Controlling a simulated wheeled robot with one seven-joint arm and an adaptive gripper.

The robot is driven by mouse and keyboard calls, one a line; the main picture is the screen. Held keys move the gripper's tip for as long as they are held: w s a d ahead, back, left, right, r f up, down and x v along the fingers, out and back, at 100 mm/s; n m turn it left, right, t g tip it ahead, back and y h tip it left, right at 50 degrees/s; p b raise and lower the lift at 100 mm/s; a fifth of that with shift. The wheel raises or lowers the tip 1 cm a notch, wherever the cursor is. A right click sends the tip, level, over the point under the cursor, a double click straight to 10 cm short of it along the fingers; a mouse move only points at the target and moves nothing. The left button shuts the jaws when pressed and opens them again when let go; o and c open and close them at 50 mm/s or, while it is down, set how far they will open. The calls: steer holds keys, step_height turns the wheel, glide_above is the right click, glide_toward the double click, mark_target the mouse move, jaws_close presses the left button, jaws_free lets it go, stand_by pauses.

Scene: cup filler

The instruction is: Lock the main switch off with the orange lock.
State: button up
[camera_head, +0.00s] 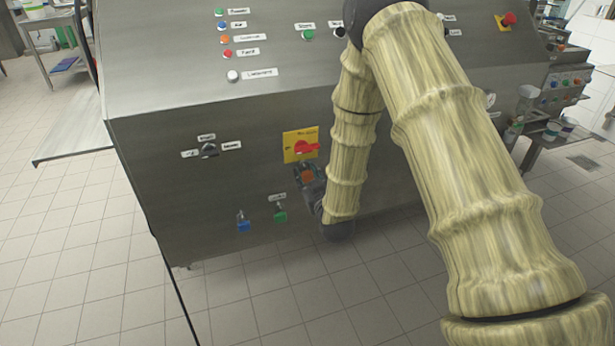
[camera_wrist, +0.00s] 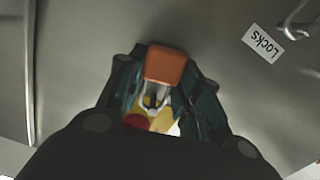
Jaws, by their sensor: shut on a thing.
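The main switch (camera_head: 305,147) is a red rotary handle on a yellow plate on the front of the grey machine. The orange lock (camera_head: 307,175) is just below the plate, in my gripper (camera_head: 304,172). In the wrist view the orange lock (camera_wrist: 164,66) sits between the fingers of my gripper (camera_wrist: 160,85), with its metal shackle pointing toward the switch. The red handle (camera_wrist: 139,122) and the yellow plate show past the shackle, partly hidden by the gripper. I cannot tell whether the shackle touches the switch.
A blue lock (camera_head: 243,225) and a green lock (camera_head: 280,216) hang on the machine front, left of my gripper. A "Locks" label (camera_wrist: 262,43) is beside an empty-looking hook (camera_wrist: 296,27). A small black selector (camera_head: 209,150) is left of the switch.

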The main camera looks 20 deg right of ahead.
stand_by(0.3)
steer(key=o, duration=1.1)
steer(key=shift+o, duration=0.2)
steer(key=shift+s, duration=0.1)
steer(key=s, duration=1.2)
steer(key=s+f+g+p, duration=0.4)
steer(key=s+f+g, duration=0.2)
steer(key=s+f, duration=0.3)
steer(key=s+f+m+g+p, duration=0.1)
steer(key=s+f+g+p, duration=0.2)
steer(key=s, duration=1.1)
steer(key=s+f+m+g+p, duration=0.2)
steer(key=s+f+g, duration=0.6)
steer(key=s, duration=0.7)
steer(key=shift+a+f+p, duration=0.25)
steer(key=shift+a+p, duration=0.2)
steer(key=shift+p, duration=0.3)
